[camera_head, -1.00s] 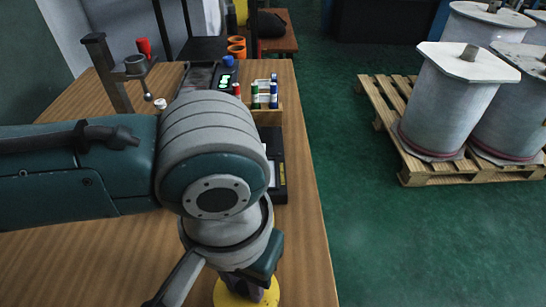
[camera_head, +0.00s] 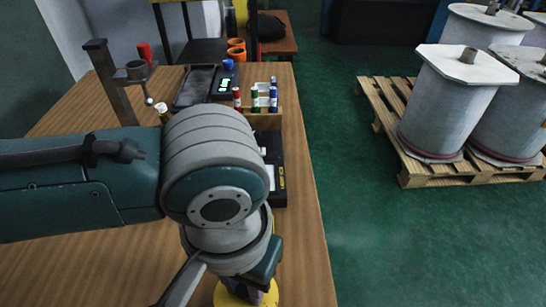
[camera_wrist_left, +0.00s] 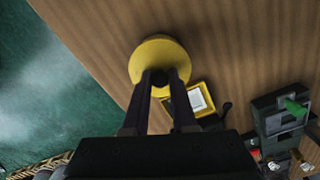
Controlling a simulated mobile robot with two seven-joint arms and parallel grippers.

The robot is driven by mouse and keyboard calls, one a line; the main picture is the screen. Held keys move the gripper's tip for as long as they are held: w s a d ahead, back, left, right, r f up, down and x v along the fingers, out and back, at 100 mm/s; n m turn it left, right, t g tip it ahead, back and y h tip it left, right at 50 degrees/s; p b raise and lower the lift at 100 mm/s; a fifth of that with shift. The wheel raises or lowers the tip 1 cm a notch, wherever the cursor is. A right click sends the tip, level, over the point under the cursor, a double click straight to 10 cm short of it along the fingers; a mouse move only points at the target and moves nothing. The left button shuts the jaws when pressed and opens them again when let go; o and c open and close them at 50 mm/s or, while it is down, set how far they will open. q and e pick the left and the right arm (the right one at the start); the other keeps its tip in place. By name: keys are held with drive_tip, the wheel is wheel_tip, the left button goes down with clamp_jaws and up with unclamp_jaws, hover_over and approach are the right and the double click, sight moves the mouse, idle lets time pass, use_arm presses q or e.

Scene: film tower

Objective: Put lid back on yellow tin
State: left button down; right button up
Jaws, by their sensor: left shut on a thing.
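A round yellow lid (camera_wrist_left: 152,50) with a dark knob fills the space ahead of my left gripper (camera_wrist_left: 160,80) in the left wrist view. The gripper is shut on the knob at the near side of the disc. In the head view the yellow lid (camera_head: 231,297) shows at the bottom edge, partly hidden under my left wrist. I cannot tell whether the yellow tin is directly beneath the lid; no tin wall shows clearly. My right gripper is not in view.
A yellow-framed square with a white face (camera_wrist_left: 198,99) lies close by. A black box (camera_head: 273,172), a marker rack (camera_head: 262,118) and a metal stand (camera_head: 108,80) occupy the table's back. The table (camera_head: 303,230) drops off at right to green floor, with spools on a pallet (camera_head: 440,176).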

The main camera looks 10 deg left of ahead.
use_arm(q)
drive_tip(key=c, duration=0.6)
unclamp_jaws()
drive_tip(key=shift+c, duration=0.2)
drive_tip(key=shift+o, duration=0.4)
drive_tip(key=o, duration=0.4)
wheel_tip(320, 180, up, 7)
drive_tip(key=p, duration=0.8)
drive_tip(key=shift+p, duration=0.3)
drive_tip(key=shift+c, duration=0.3)
